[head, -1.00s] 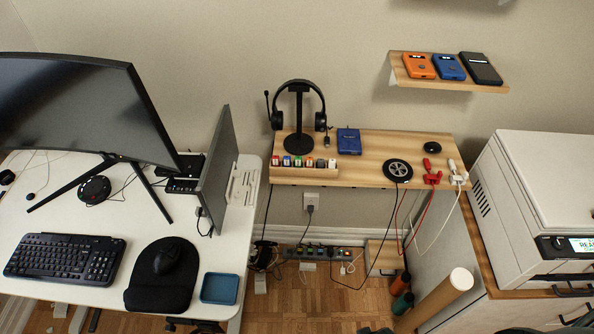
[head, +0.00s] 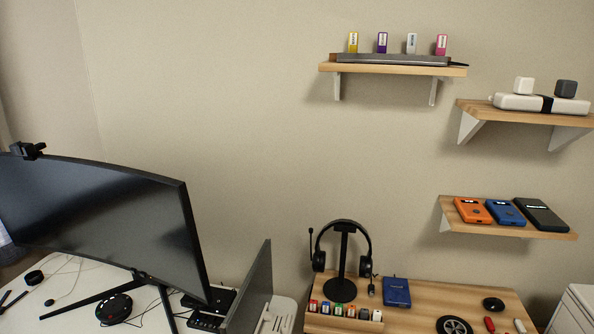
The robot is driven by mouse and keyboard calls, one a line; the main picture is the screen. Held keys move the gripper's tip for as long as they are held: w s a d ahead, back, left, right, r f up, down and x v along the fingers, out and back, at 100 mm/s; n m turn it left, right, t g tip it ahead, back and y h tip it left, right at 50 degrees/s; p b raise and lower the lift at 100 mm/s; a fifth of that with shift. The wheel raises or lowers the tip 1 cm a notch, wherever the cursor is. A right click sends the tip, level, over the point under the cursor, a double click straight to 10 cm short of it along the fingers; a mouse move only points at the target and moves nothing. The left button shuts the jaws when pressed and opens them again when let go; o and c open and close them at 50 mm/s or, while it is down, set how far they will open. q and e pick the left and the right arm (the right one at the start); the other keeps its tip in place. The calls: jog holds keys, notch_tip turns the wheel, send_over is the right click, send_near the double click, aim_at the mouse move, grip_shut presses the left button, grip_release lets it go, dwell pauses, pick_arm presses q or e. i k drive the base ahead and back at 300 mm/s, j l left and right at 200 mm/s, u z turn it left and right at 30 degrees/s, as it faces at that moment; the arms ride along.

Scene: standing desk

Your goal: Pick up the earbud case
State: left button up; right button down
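I cannot tell for certain which thing is the earbud case. A small black rounded object (head: 493,304) lies at the right of the lower wooden shelf (head: 440,292) in the head view, and it may be the case. Another small dark round object (head: 34,277) sits on the white desk at the far left; its kind is unclear. Neither of my grippers is in view.
A headset on a stand (head: 342,262), a blue box (head: 396,292) and a round black disc (head: 454,325) share the lower shelf. Higher shelves hold handheld devices (head: 505,212), a power strip (head: 540,103) and coloured sticks (head: 382,43).

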aim_at(495, 304)
jog(key=z, duration=1.3)
jog(key=i+l+u, duration=0.2)
jog(key=l+u, duration=0.25)
jog(key=l, duration=0.65)
jog(key=l+u, duration=0.4)
jog(key=l, duration=0.7)
